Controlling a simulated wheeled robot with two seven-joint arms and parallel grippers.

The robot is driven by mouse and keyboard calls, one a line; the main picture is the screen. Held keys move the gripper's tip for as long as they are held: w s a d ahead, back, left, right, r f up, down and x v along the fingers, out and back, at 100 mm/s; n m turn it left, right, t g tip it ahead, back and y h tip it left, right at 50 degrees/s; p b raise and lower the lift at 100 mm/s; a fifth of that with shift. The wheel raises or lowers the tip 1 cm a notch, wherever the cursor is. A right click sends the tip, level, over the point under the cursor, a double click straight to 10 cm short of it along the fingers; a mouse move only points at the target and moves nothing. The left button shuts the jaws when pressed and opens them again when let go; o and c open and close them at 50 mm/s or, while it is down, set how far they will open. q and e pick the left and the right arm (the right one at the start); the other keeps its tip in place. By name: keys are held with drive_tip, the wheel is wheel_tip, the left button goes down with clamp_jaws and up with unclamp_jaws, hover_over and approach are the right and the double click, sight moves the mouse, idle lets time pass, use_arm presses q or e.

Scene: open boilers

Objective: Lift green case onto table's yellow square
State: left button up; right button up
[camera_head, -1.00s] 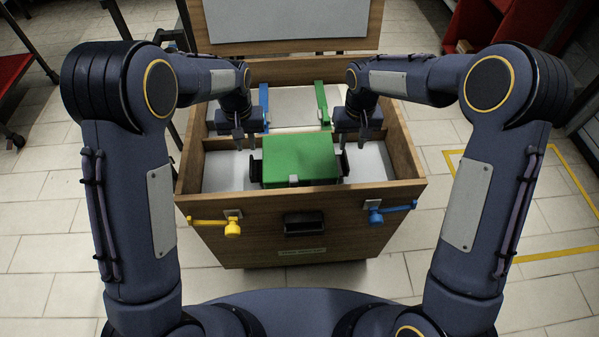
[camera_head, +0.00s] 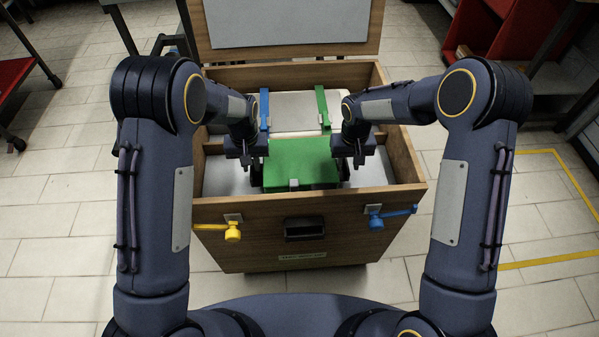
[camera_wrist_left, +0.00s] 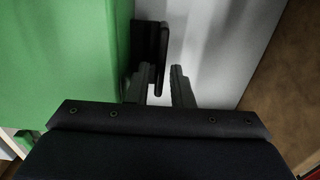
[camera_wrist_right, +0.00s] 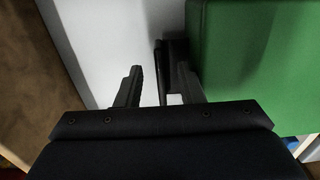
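The green case (camera_head: 302,163) lies in the front compartment of a wooden chest (camera_head: 262,210). It has a black handle on each side. My left gripper (camera_head: 253,166) is at the case's left side. In the left wrist view, its open fingers (camera_wrist_left: 161,85) stand either side of the left handle (camera_wrist_left: 160,62). My right gripper (camera_head: 348,161) is at the right side. In the right wrist view, its open fingers (camera_wrist_right: 158,86) are around the right handle (camera_wrist_right: 164,66), which lies nearer the case-side finger. No table with a yellow square is clearly seen.
The chest's lid (camera_head: 288,25) stands open behind. A blue strap (camera_head: 264,108) and a green strap (camera_head: 323,106) lie in the rear compartment. Yellow (camera_head: 232,232) and blue (camera_head: 377,220) latches are on the front. A yellow line (camera_head: 548,260) marks the floor at right.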

use_arm(q)
drive_tip(key=shift+f, duration=0.2)
use_arm(e)
drive_tip(key=shift+f, duration=0.25)
use_arm(q)
clamp_jaws()
use_arm(e)
drive_tip(key=c, duration=0.4)
clamp_jaws()
